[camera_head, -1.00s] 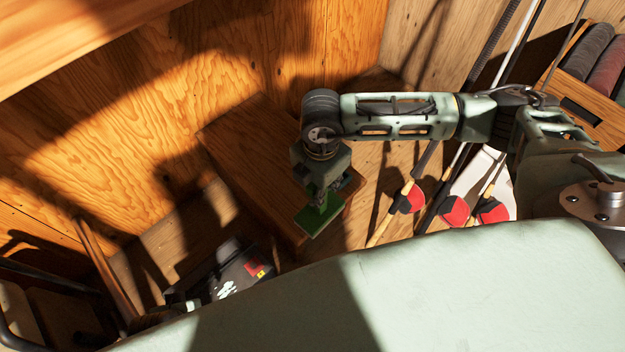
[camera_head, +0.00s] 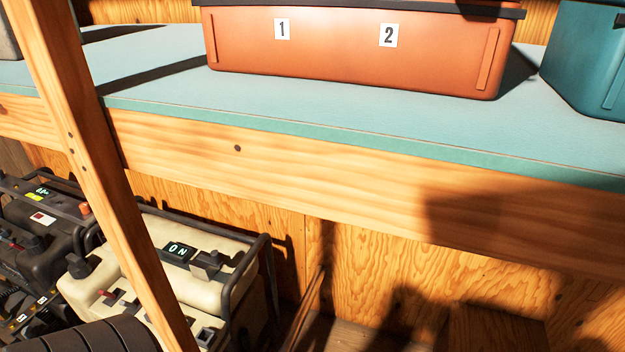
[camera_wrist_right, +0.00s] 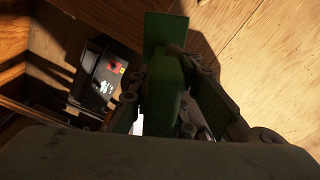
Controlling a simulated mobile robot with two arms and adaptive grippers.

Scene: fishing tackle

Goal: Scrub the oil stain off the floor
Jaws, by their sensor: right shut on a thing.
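In the right wrist view, my right gripper (camera_wrist_right: 172,72) is shut on a green scrubber (camera_wrist_right: 163,32). Its flat green part sticks out past the fingers, and its green grip lies between them. Wooden boards (camera_wrist_right: 265,65) lie beyond it; I cannot tell whether the scrubber touches anything. No oil stain shows in either current view. My left gripper is in neither view, and the head view shows neither arm.
The head view shows a teal-topped bench (camera_head: 310,105) with an orange box (camera_head: 335,55) marked 1 and 2, and a teal box (camera_head: 590,60). A cream generator (camera_head: 150,270) stands below, behind a wooden post (camera_head: 100,170). A black item (camera_wrist_right: 105,75) shows in the wrist view.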

